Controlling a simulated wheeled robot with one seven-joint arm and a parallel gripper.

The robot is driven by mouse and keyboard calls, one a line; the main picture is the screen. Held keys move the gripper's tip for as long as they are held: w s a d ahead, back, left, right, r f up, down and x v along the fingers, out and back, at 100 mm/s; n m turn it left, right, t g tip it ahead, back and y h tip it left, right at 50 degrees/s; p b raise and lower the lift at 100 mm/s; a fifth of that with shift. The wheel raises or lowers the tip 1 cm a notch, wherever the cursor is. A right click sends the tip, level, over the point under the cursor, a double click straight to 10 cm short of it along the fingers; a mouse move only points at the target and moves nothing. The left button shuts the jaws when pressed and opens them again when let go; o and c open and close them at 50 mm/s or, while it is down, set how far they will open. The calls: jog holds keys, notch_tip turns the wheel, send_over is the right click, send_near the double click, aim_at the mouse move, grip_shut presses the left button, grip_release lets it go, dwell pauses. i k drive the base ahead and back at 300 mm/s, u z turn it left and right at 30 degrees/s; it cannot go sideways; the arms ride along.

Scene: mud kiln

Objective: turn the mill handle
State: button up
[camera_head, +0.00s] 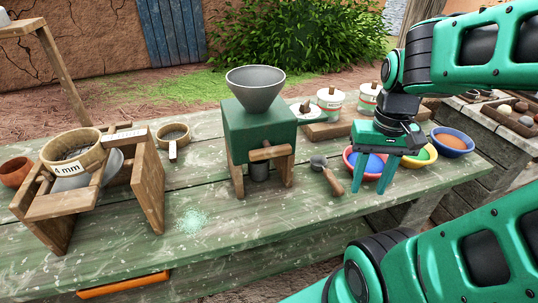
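The mill is a green box (258,128) on wooden legs, with a grey funnel hopper (256,86) on top. Its wooden handle (270,152) sticks out on the front face, lying about level. My gripper (373,190) is to the right of the mill, apart from the handle. Its two green fingers point down, spread apart with nothing between them, in front of the coloured bowls.
A scoop (328,175) lies between mill and gripper. Bowls of coloured powder, one orange-filled blue bowl (452,141), stand at right. Lidded tubs (330,103) stand behind. A wooden sieve stand (85,190) is at left. The front table (250,228) is mostly clear.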

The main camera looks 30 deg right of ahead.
aim_at(269, 151)
jog(key=u, duration=0.4)
jog(key=k, duration=2.1)
jog(key=z, duration=0.6)
jog(key=i, duration=1)
